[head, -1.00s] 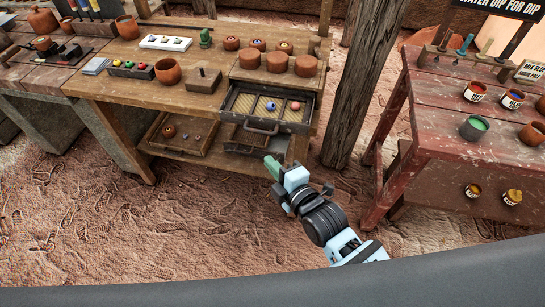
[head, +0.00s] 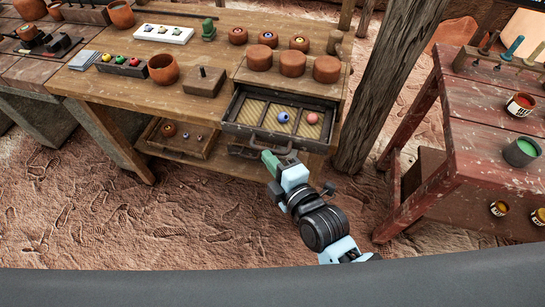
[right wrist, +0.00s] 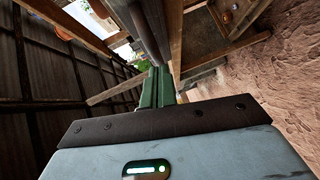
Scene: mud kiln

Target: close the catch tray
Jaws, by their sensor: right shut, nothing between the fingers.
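The catch tray (head: 232,128) is a dark drawer with a pale woven floor in compartments. It stands pulled out from under the workbench top, with a blue ball (head: 283,118) and a pink ball (head: 313,119) in it. A bar handle (head: 262,148) runs along its front. My right gripper (head: 268,158) is shut and empty, its green fingertips close to the handle in the head view; whether they touch it I cannot tell. In the right wrist view the green fingers (right wrist: 156,90) are together, with dark bars just beyond them. My left gripper is out of view.
The wooden workbench (head: 225,75) carries clay pots and blocks. A lower shelf holds a shallow wooden tray (head: 172,150). A wooden post (head: 385,90) stands right of the bench, and a red table (head: 490,145) stands farther right. The sandy floor in front is open.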

